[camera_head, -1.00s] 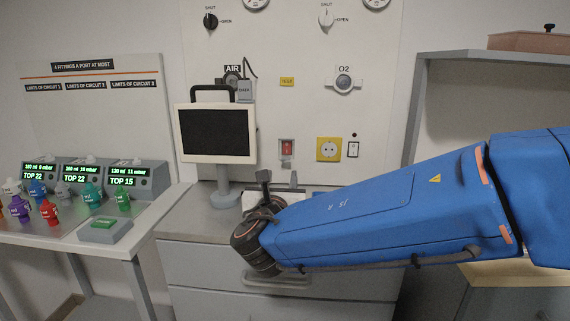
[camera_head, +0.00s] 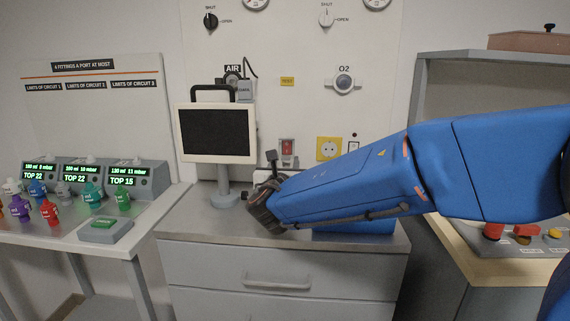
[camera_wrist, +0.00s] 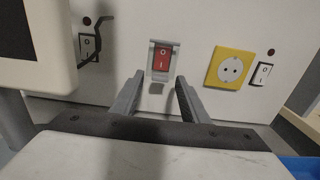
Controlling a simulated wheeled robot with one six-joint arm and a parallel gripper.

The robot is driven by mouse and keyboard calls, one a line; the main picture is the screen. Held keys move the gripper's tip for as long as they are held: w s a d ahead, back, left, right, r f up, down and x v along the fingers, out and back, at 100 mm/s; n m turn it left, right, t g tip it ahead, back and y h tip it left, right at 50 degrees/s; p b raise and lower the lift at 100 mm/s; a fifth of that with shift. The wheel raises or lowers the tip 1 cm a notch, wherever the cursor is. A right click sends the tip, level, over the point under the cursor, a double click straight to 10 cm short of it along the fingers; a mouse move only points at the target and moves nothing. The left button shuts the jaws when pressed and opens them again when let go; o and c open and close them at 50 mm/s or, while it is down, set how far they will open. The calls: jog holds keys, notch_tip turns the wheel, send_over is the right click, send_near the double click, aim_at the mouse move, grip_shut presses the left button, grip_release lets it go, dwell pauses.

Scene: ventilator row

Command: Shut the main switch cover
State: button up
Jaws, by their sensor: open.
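The main switch is a red rocker (camera_wrist: 162,59) in a grey frame on the white wall panel; it also shows in the head view (camera_head: 287,146). The red rocker face is exposed. A grey cover piece (camera_wrist: 164,43) shows at the frame's upper edge; its exact angle is hard to tell. My gripper (camera_wrist: 159,77) is open and empty, its two fingers pointing at the panel. The fingertips appear just below and to either side of the switch, with no contact visible. In the head view my gripper (camera_head: 274,165) is partly hidden by my wrist.
A yellow socket (camera_wrist: 229,68) and a black-and-white rocker (camera_wrist: 262,74) are right of the switch. A monitor (camera_head: 217,133) on a stand is close on the left. The grey drawer cabinet (camera_head: 280,262) lies below my arm. A side table with coloured fittings stands farther left.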

grip_shut()
jog(key=shift+w+d+f+t, duration=0.1)
jog(key=shift+w+f+t, duration=0.1)
jog(key=shift+f+t, duration=0.1)
jog(key=shift+w+t, duration=0.15)
jog(key=shift+t, duration=0.35)
grip_release()
